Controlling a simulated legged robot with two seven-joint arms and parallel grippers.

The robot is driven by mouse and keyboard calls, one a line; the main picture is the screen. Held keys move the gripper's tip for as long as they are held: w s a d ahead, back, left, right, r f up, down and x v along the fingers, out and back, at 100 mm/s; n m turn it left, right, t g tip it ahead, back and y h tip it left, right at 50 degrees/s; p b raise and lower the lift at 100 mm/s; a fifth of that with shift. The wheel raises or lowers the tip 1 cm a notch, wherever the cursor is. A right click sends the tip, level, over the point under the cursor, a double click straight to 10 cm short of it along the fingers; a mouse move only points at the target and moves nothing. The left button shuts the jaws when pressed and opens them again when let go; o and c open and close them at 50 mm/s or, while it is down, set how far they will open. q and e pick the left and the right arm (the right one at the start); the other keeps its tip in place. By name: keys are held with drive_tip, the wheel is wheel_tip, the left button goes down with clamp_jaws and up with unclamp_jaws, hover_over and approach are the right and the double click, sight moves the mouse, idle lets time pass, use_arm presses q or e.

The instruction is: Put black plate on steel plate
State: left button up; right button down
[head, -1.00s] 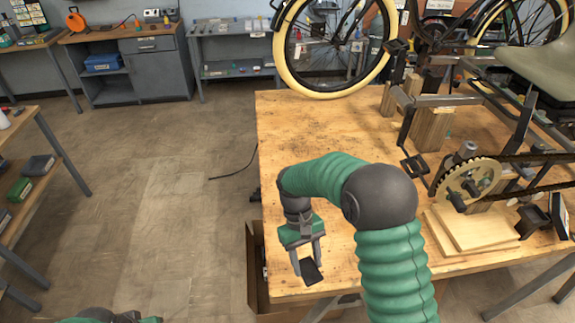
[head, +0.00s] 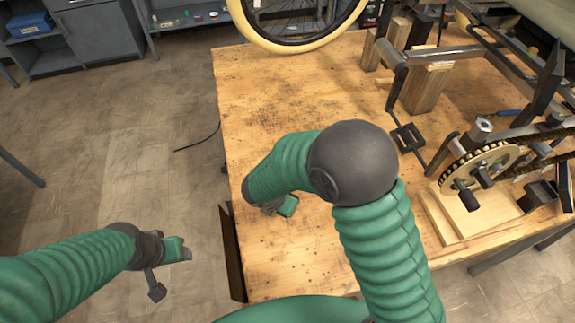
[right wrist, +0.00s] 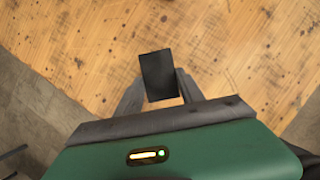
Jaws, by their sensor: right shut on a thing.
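The black plate (right wrist: 159,70) is a small dark rectangle in the right wrist view, held between the two fingers of my right gripper (right wrist: 160,86) over the wooden table. In the head view that gripper is mostly hidden behind my right arm, with only a bit of green housing showing, and the plate is hidden. My left gripper (head: 167,270) hangs over the floor left of the table; its finger gap is not clear. A grey steel bar (head: 426,54) lies across wooden blocks on the trike frame; I cannot tell whether it is the steel plate.
The wooden table (head: 262,110) has free room at its left and middle. The trike frame, with a chain sprocket (head: 478,172) and wooden blocks (head: 427,88), fills the right. A wheel (head: 297,25) stands at the back. A dark panel (head: 232,253) is beside the table's left edge.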

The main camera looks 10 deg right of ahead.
drive_tip(key=w+d, duration=0.1)
drive_tip(key=w, duration=0.2)
drive_tip(key=w+d, duration=0.1)
drive_tip(key=w, duration=0.3)
drive_tip(key=w+d+f+p, duration=0.1)
drive_tip(key=w, duration=0.3)
drive_tip(key=shift+w+f, duration=0.1)
drive_tip(key=shift+w, duration=0.05)
drive_tip(key=shift+w+a+f, duration=0.1)
drive_tip(key=shift+a+f, duration=0.05)
drive_tip(key=shift+f, duration=0.75)
drive_tip(key=shift+w+a+f, duration=0.1)
drive_tip(key=shift+f, duration=0.75)
drive_tip(key=shift+s, duration=0.1)
drive_tip(key=c, duration=0.7)
unclamp_jaws()
drive_tip(key=shift+s+d, duration=0.1)
drive_tip(key=shift+d, duration=0.1)
